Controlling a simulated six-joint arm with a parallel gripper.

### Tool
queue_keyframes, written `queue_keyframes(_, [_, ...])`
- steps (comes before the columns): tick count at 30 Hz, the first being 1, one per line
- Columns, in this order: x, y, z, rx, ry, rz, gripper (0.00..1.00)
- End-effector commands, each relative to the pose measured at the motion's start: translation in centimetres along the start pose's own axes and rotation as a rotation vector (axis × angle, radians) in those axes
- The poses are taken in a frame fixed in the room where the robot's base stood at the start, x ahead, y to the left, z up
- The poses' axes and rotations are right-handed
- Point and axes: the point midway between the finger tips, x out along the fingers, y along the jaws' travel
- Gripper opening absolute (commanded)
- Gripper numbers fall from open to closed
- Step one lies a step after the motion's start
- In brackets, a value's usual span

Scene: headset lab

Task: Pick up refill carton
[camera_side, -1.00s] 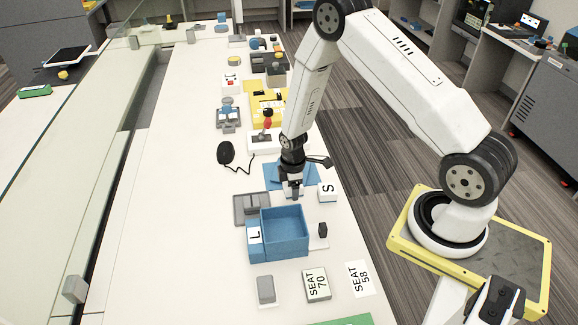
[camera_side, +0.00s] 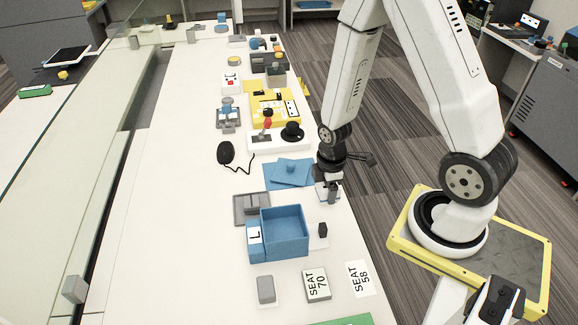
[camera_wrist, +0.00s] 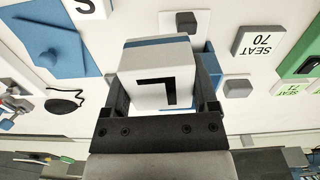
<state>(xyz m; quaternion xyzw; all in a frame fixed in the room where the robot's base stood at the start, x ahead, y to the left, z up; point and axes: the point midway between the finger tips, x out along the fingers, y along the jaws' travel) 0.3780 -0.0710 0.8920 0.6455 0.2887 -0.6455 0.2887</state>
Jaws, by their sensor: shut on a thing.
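The refill carton (camera_wrist: 157,62) is a white box with a blue band and a black L-shaped mark. In the wrist view it sits between the two dark fingers of my gripper (camera_wrist: 164,92), which is shut on it. In the side view my gripper (camera_side: 330,196) points down near the right edge of the white table, to the right of the blue sheet (camera_side: 283,181). There the carton is small and mostly hidden by the fingers.
An open blue bin (camera_side: 285,243) with an L label stands in front of my gripper, beside a grey tray (camera_side: 243,208). A small black block (camera_side: 322,230) is to its right. A SEAT 70 block (camera_side: 316,285) lies nearer.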

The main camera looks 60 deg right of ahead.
Motion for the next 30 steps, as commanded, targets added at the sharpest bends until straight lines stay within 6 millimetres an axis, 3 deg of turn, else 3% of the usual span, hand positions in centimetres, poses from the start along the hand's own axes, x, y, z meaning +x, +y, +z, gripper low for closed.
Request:
queue_keyframes(9, [-0.59, -1.15, 0.70, 0.000, 0.000, 0.001, 0.17])
queue_keyframes(30, [-0.57, -1.15, 0.33, 0.000, 0.000, 0.000, 0.17])
